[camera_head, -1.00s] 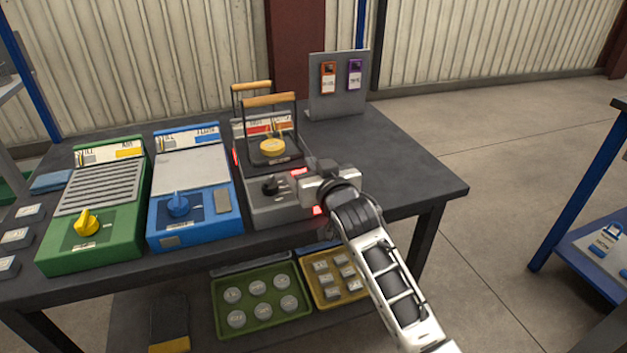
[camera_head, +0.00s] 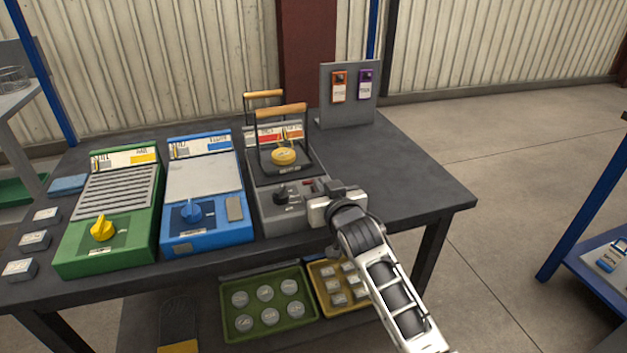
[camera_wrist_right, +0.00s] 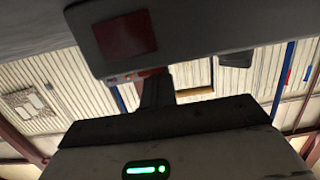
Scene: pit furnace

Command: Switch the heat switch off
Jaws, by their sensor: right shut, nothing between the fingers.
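The grey furnace unit (camera_head: 262,215) stands at the right of three units on the table. Its front panel has a black knob (camera_head: 283,194) and a small dark red switch-like part (camera_head: 308,183), likely the heat switch; its setting is too small to read. My right gripper (camera_head: 327,203) is shut and empty at the unit's front right corner, just right of the knob and close to the red part. Whether it touches the unit cannot be told. The right wrist view shows a dark red square (camera_wrist_right: 124,36) on a grey surface close by. My left gripper is out of view.
A blue unit (camera_head: 207,236) and a green unit (camera_head: 108,255) stand to the left. A pan-like part with a yellow disc (camera_head: 284,156) and wooden handle sits on the grey unit. An upright tag board (camera_head: 348,112) stands behind. The table's right side (camera_head: 425,185) is clear.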

